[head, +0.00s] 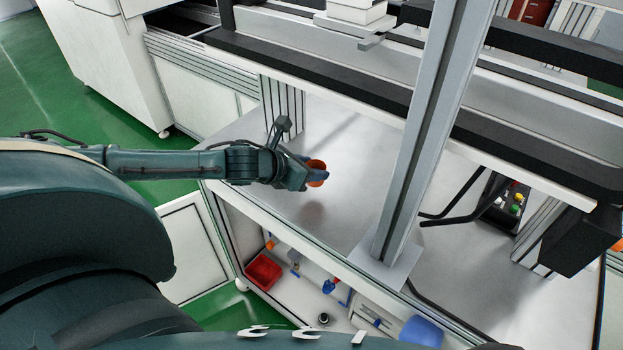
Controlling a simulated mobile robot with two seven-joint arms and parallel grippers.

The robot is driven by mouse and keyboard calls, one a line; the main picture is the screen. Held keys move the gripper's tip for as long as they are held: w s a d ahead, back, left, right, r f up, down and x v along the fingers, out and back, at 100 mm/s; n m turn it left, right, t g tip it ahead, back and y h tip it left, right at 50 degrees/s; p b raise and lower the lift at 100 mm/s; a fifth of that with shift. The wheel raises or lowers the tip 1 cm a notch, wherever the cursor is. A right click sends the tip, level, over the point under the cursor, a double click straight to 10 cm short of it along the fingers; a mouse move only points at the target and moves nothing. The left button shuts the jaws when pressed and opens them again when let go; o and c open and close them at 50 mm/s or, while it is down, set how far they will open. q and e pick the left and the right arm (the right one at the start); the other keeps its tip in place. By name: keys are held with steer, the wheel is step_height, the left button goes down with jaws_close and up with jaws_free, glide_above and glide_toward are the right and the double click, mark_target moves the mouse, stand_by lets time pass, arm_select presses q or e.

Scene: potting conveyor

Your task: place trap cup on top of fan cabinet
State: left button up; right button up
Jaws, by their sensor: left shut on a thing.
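My left arm comes in from the left. Its gripper (309,176) is shut on a small orange cup (317,166) and holds it over the grey metal tabletop. The fingers hide part of the cup. I cannot tell whether the cup touches the surface below it. My right gripper is not in view. I cannot tell for sure which thing is the fan cabinet.
A metal post (425,140) stands right of my gripper. A conveyor with black rails (330,72) runs behind. A button box (508,203) is at right. A shelf below holds a red bin (263,272). The tabletop (340,205) around the gripper is clear.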

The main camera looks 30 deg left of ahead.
arm_select(q)
steer(key=shift+f, duration=1.9)
steer(key=shift+f, duration=0.15)
steer(key=o, duration=1)
steer(key=shift+o, duration=0.2)
steer(key=b+v, duration=0.2)
steer(key=v, duration=1)
steer(key=shift+r, duration=0.25)
